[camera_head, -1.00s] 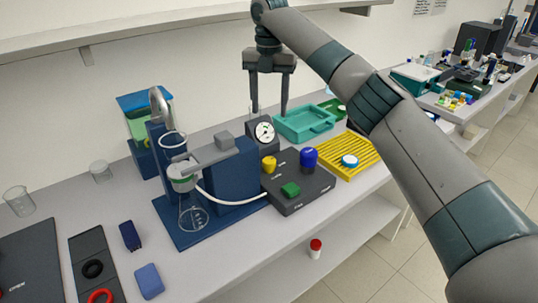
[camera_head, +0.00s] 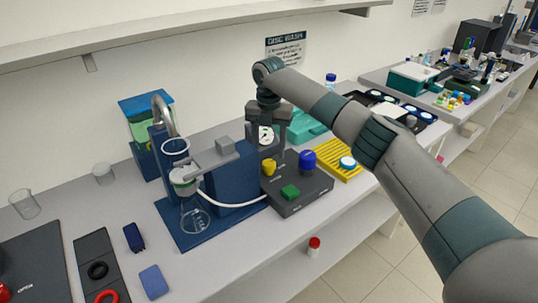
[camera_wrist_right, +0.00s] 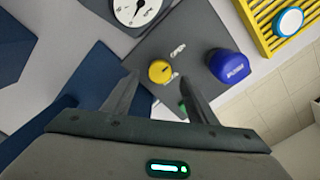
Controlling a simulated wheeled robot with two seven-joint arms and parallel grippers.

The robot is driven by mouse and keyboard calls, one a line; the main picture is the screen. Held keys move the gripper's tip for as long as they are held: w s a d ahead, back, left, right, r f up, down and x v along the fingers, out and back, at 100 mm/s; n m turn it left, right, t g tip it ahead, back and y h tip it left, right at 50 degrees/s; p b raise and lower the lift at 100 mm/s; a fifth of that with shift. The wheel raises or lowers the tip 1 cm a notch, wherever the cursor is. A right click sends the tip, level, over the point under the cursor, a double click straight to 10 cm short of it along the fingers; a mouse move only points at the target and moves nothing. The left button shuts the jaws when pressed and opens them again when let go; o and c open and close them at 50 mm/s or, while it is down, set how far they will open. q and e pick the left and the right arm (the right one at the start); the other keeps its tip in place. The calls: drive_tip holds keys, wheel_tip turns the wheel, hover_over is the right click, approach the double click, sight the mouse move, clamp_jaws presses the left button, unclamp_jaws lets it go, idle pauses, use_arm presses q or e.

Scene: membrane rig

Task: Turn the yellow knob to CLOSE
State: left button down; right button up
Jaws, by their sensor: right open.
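The yellow knob (camera_head: 269,167) sits on the dark grey control box (camera_head: 305,200), beside a blue knob (camera_head: 307,160) and a green button (camera_head: 290,191). My right gripper (camera_head: 268,145) points down above the back of the box. In the wrist view its open fingers (camera_wrist_right: 160,78) appear on either side of the yellow knob, with nothing between them clearly touched; the height gap is hard to judge. My left gripper is out of view.
A round gauge (camera_wrist_right: 135,10) stands behind the knob, partly hidden by my gripper in the head view. A blue filter stand with a flask (camera_head: 194,215) is to the left. A yellow rack (camera_head: 335,158) is to the right. A red-capped vial (camera_head: 314,246) is on the lower shelf.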

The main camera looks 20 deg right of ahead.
sight(269, 162)
drive_tip(key=shift+f+p, duration=0.45)
drive_tip(key=shift+f, duration=1.65)
drive_tip(key=c, duration=1.1)
